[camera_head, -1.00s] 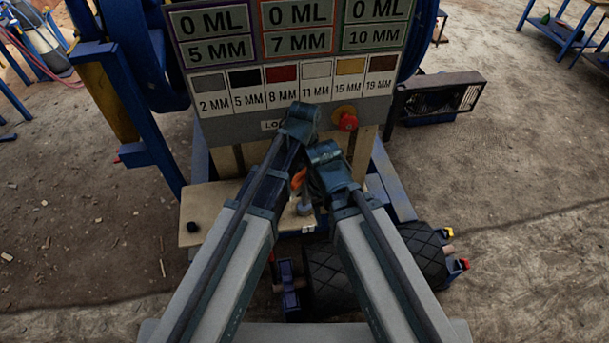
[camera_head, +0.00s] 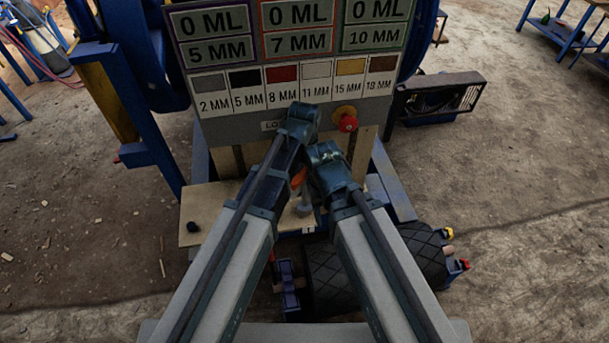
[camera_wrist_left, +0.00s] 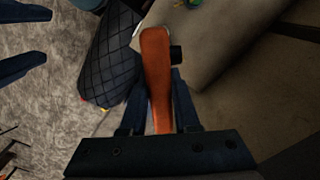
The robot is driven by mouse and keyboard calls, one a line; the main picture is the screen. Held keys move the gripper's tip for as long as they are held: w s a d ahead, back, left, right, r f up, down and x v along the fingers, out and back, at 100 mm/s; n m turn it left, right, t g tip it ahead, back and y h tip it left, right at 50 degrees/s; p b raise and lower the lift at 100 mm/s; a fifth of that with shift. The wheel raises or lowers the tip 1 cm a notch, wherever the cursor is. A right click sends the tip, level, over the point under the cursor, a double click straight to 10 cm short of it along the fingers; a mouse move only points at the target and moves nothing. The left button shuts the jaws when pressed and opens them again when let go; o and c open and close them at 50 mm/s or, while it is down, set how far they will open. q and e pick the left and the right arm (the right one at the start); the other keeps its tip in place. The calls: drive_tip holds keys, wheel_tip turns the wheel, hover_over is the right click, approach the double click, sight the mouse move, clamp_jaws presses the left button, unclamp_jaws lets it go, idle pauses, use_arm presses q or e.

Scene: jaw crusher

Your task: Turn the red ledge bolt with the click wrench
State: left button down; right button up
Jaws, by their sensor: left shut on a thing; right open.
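An orange handle (camera_wrist_left: 157,75), which looks like the click wrench, stands between the fingers of my left gripper (camera_wrist_left: 160,108) in the left wrist view. The fingers are shut on it. A small orange part of it (camera_head: 299,177) shows between my arms in the head view. A dark stub (camera_wrist_left: 176,53) shows beside the handle; I cannot tell what it belongs to. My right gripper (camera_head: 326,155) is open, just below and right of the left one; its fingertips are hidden. I cannot make out the red ledge bolt; my arms cover much of the ledge.
A pale wooden ledge (camera_head: 205,205) bears a black knob (camera_head: 193,227) and a grey metal post (camera_head: 304,207). Behind stands a sign board (camera_head: 225,130) with a red button (camera_head: 347,123). A black tyre (camera_head: 405,255) is at the lower right. Open ground lies on both sides.

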sight(304, 171)
use_arm(q)
drive_tip(key=shift+r, duration=0.25)
drive_tip(key=shift+r+p, duration=0.35)
drive_tip(key=shift+p, duration=0.2)
drive_tip(key=shift+r+p, duration=1.35)
drive_tip(key=shift+r, duration=0.05)
drive_tip(key=shift+a, duration=0.1)
idle(1.1)
